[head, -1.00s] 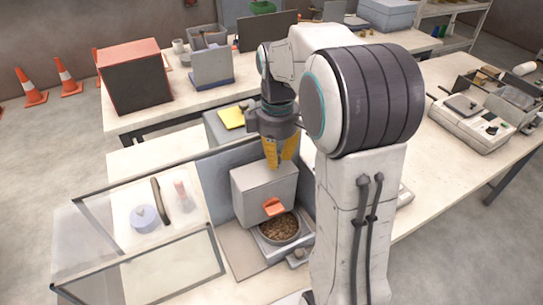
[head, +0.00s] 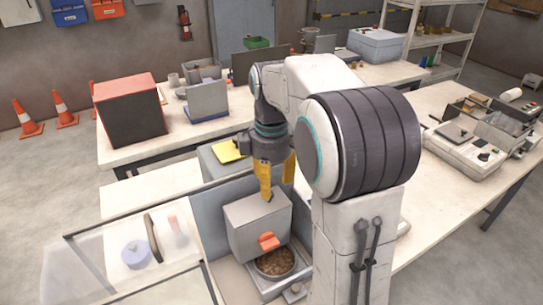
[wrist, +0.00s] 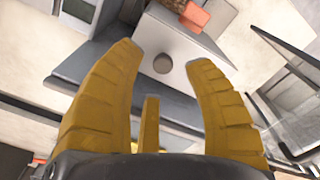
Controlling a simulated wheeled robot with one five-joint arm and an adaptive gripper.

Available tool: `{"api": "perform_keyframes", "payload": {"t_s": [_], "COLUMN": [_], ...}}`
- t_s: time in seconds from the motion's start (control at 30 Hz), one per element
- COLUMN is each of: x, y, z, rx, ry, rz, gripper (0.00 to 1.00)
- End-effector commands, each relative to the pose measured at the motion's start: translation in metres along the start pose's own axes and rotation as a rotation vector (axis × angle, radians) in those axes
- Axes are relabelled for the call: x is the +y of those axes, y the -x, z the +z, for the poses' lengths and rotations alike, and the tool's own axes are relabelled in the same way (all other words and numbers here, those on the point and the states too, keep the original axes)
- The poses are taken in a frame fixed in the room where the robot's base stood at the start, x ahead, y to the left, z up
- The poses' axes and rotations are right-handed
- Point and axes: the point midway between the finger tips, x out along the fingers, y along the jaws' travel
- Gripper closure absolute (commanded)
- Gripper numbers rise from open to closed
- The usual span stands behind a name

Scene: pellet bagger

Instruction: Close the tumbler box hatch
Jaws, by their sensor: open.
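A clear, dark-framed panel (head: 85,262) stands open at the left of the pellet machine, with a dark upright bar (head: 152,238) beside it. I take it for the hatch, though I cannot be sure. The machine's grey box (head: 258,228) has an orange spout (head: 268,242) over a bowl of brown pellets (head: 276,262). My gripper (head: 277,190) points down, open and empty, above the grey box and right of the panel. In the wrist view its yellow fingers (wrist: 165,62) are spread around a view of the grey box's round dark knob; contact cannot be told.
A lilac round container (head: 136,255) shows behind the clear panel. A grey unit with a yellow pad (head: 229,151) stands behind the machine. A red-and-black box (head: 130,108) sits on the back table. Another machine (head: 465,142) with a raised clear lid is on the right table.

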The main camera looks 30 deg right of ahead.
Motion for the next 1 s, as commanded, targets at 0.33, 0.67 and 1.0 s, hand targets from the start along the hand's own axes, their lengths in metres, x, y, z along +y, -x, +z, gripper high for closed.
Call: {"api": "perform_keyframes", "payload": {"t_s": [0.33, 0.67, 1.0], "x": [0.001, 0.000, 0.000], "y": [0.059, 0.085, 0.089], "z": [0.000, 0.000, 0.000], "rx": [0.002, -0.001, -0.001], "ry": [-0.001, -0.001, -0.001], "rz": [0.003, -0.001, -0.001], "gripper": [0.53, 0.53, 0.53]}}
